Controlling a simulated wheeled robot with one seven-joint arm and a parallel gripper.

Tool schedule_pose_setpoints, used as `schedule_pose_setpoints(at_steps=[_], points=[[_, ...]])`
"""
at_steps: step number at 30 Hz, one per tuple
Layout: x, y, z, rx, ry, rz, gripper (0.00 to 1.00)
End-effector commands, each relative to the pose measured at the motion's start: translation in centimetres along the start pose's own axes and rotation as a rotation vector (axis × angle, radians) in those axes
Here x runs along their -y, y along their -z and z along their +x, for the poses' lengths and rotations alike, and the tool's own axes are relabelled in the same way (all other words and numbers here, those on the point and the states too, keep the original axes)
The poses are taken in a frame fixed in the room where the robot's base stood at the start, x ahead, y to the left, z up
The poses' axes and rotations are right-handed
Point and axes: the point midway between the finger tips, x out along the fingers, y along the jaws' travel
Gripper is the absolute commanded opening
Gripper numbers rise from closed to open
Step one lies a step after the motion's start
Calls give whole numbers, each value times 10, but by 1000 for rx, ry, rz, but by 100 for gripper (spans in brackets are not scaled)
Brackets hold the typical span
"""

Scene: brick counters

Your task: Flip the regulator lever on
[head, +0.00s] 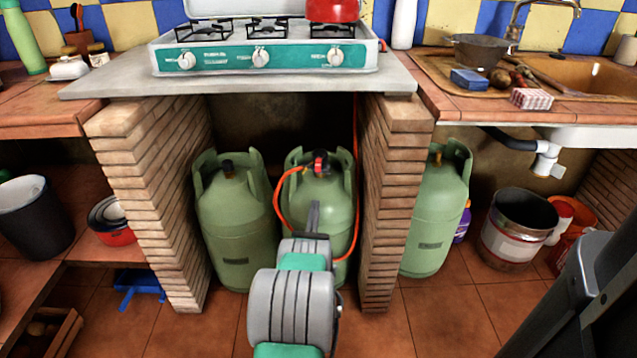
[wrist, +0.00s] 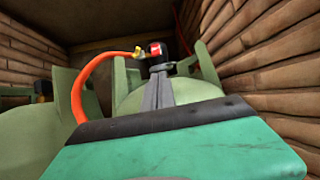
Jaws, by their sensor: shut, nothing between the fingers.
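The regulator (head: 320,162), black with a red part, sits on top of the green gas cylinder (head: 339,205) under the stove counter. It also shows in the wrist view (wrist: 156,48), with a yellow fitting (wrist: 138,54) on its left side. An orange hose (wrist: 91,82) runs from that fitting. I cannot clearly make out the lever or its position. My gripper (head: 314,206) is shut and empty, in front of the cylinder and below the regulator. In the wrist view its grey fingertips (wrist: 158,80) point up at the regulator's underside; whether they touch is unclear.
Brick pillars (head: 377,200) stand close on both sides of the alcove. Another green cylinder (head: 232,215) stands to the left. The counter slab (head: 110,84) with the stove (head: 265,50) is overhead. The floor in front is open.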

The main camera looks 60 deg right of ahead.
Motion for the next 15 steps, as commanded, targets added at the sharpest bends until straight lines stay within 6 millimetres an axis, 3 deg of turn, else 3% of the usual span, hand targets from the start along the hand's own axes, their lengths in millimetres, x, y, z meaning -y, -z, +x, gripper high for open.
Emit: schedule_pose_setpoints(at_steps=[5, 15], points=[[0, 1, 19, 4, 1, -1, 0], [0, 0, 80, 0, -2, -3, 0]])
